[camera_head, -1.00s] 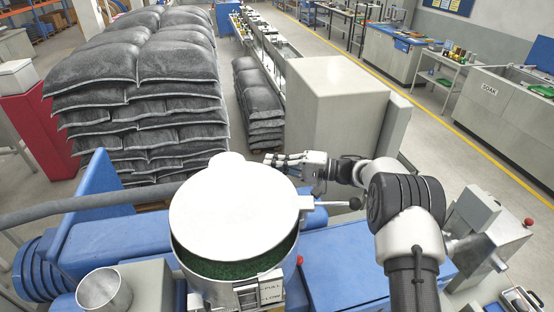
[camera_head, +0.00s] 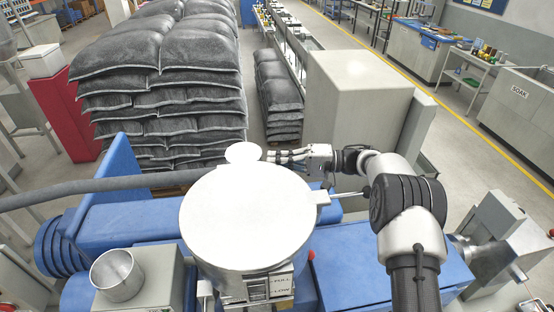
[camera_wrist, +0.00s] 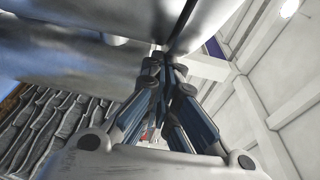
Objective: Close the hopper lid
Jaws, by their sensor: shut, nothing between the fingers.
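The hopper lid (camera_head: 248,217) is a white disc lying over the metal hopper (camera_head: 232,276) in the head view. It covers the opening, and no green pellets show. I cannot tell whether it rests flush on the rim all round. A small white round piece (camera_head: 243,152) shows just behind the lid. My gripper (camera_head: 272,157) is shut and empty behind the lid's far edge, beside that round piece. Whether it touches either is unclear. In the wrist view, the closed fingers (camera_wrist: 163,62) point up at a grey metal surface (camera_wrist: 90,60).
A thin lever (camera_head: 344,196) sticks out right of the lid, partly behind my arm. A metal cup (camera_head: 117,276) stands left of the hopper. Stacked grey sacks (camera_head: 165,90) and a pale cabinet (camera_head: 358,105) stand behind. Blue machine housing (camera_head: 365,262) lies to the right.

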